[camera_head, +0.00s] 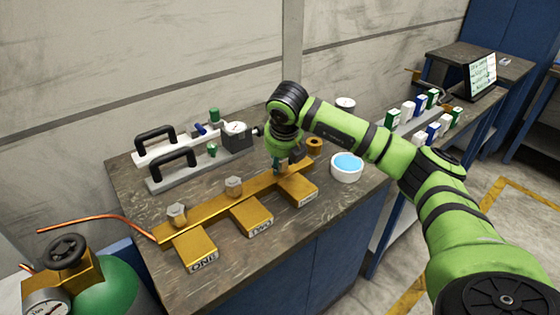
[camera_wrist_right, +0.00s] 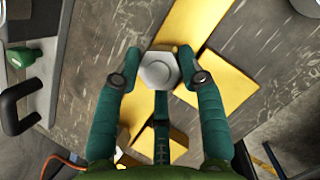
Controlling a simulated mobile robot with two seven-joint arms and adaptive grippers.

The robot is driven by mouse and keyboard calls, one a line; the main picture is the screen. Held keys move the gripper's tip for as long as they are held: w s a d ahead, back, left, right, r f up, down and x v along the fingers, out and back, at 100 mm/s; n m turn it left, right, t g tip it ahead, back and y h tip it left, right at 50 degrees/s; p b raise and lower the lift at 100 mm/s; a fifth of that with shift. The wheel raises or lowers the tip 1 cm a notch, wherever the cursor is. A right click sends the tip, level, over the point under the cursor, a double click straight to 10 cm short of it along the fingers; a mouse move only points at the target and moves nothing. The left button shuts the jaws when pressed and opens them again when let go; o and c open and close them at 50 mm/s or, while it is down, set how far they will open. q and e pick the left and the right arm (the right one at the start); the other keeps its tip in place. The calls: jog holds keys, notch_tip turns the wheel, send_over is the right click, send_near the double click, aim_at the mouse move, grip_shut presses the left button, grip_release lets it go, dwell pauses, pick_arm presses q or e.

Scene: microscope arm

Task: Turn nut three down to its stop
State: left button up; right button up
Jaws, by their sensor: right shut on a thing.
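A brass manifold (camera_head: 208,208) lies on the dark workbench, with labelled blocks sticking out toward its front. One hex nut (camera_head: 176,212) stands at its left end and another nut (camera_head: 233,185) near its middle. My right gripper (camera_head: 279,166) is at the right end of the manifold, over the third block (camera_head: 300,190), and hides the third nut in the head view. My left gripper is not in view.
A white tub with blue contents (camera_head: 347,166) stands right of the manifold, and a brass ring (camera_head: 314,145) sits behind it. Black-handled fixtures (camera_head: 172,163) and a gauge unit (camera_head: 236,136) stand behind. A green cylinder (camera_head: 107,295) with a copper pipe (camera_head: 95,220) is front left.

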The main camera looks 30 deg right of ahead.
jog(key=shift+s+d+f, duration=0.1)
jog(key=shift+d, duration=0.15)
jog(key=o, duration=1)
jog(key=shift+o, duration=0.3)
jog(key=shift+a+r, duration=0.15)
jog(key=shift+r, duration=0.1)
jog(key=v, duration=1.1)
jog(key=shift+r, duration=0.25)
jog(key=shift+s, duration=0.1)
